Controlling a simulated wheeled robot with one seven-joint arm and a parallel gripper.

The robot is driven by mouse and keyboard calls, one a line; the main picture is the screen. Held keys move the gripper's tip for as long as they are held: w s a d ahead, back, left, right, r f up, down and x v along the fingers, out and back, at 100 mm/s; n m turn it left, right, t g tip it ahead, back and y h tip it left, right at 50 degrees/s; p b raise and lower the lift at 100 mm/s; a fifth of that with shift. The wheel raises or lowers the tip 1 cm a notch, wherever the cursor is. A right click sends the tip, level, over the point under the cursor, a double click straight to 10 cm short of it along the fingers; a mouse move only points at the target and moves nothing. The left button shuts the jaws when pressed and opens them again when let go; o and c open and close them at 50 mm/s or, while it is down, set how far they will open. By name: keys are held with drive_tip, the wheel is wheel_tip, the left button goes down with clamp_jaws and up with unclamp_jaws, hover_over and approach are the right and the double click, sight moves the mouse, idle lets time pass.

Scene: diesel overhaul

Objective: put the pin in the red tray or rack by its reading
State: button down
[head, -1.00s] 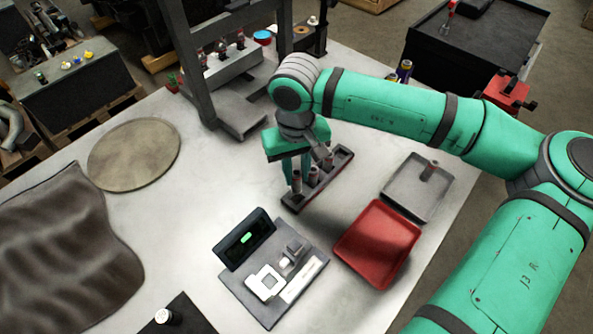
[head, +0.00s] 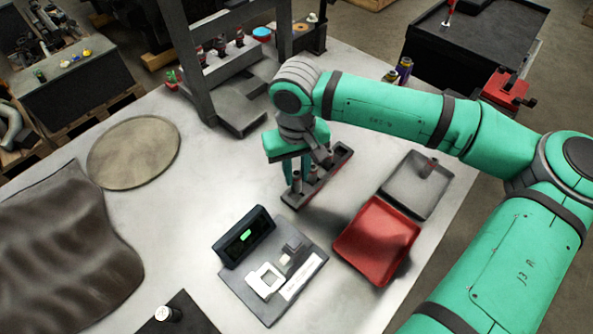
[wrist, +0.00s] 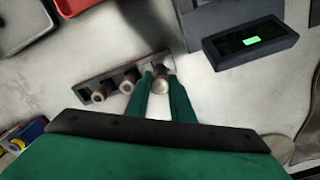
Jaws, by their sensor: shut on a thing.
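The dark rack (head: 343,156) lies on the bench and holds a row of pins. My gripper (head: 294,178) points down at the rack's near left end. In the wrist view my gripper (wrist: 160,82) is shut on the end pin (wrist: 161,86), which appears to stand in its rack place still. Two other pins (wrist: 127,85) stand beside it in the rack. The red tray (head: 375,243) is empty, right of the rack; its corner shows in the wrist view (wrist: 76,5). The grey tray (head: 405,190) behind it holds one pin (head: 429,168).
A measuring station (head: 272,278) with a small green-lit display (head: 244,236) stands in front of the rack; its digits are unreadable. A dark press frame (head: 200,75) rises behind. A round mat (head: 133,153) and brown cloth (head: 65,240) lie left. The bench between is clear.

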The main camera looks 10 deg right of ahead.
sight(296, 183)
drive_tip(key=shift+f, duration=0.85)
idle(0.3)
drive_tip(key=shift+a+f, duration=0.1)
drive_tip(key=shift+f, duration=0.2)
drive_tip(key=shift+f, duration=1)
idle(0.8)
drive_tip(key=c, duration=1)
unclamp_jaws()
drive_tip(key=shift+c, duration=0.2)
